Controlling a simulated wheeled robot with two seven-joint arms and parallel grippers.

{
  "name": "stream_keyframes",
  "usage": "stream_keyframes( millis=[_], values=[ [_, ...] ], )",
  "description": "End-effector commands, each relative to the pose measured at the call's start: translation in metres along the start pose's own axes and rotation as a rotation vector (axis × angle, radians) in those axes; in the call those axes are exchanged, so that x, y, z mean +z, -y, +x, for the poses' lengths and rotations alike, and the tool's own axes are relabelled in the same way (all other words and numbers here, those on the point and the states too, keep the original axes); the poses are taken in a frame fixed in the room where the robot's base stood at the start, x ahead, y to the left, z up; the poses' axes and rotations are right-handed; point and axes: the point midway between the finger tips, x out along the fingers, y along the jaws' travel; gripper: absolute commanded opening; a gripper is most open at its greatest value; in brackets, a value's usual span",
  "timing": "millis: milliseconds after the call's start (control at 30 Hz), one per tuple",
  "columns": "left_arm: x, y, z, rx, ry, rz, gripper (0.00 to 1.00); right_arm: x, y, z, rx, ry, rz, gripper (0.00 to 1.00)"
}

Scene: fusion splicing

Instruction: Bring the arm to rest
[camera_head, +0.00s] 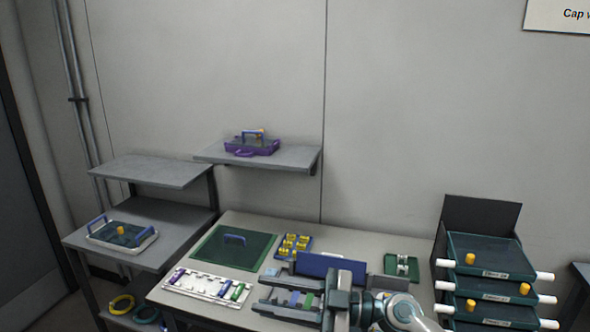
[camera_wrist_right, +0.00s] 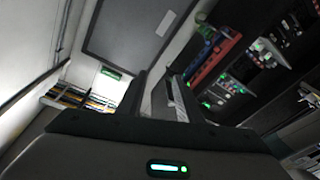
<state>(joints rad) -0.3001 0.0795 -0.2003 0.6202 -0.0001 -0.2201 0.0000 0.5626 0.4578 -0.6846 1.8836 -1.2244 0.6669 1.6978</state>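My right arm (camera_head: 400,310) comes in at the bottom of the head view, its white and teal wrist over the front of the table. My right gripper (camera_head: 264,292) points left above the table, its two dark fingers apart. Small blue and green pieces show between the fingers in the head view; they seem to lie below, not held. In the right wrist view the two fingers (camera_wrist_right: 157,95) stand apart with nothing between them. My left gripper is not in view.
The table (camera_head: 215,310) holds a green mat (camera_head: 208,250), a white rack (camera_head: 195,287), a tray of yellow pieces (camera_head: 293,246), a blue panel (camera_head: 330,265) and a green tray (camera_head: 402,267). Stacked drawers (camera_head: 490,268) stand right. Shelves (camera_head: 160,172) stand left; a purple case (camera_head: 252,148) sits higher.

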Motion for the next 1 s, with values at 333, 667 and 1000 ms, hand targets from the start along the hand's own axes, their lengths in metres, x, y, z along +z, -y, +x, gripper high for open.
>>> stream_keyframes(
  millis=[333, 667, 1000],
  values=[
    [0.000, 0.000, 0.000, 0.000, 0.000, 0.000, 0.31, -0.016, -0.051, -0.069, 0.709, -0.162, 0.069, 0.33],
    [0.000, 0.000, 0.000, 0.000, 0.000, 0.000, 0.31, 0.081, -0.019, -0.198, 1.254, 0.215, 0.308, 0.33],
    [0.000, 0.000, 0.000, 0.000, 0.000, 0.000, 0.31, 0.176, 0.143, -0.295, 1.345, 0.864, 0.669, 0.33]
  ],
)
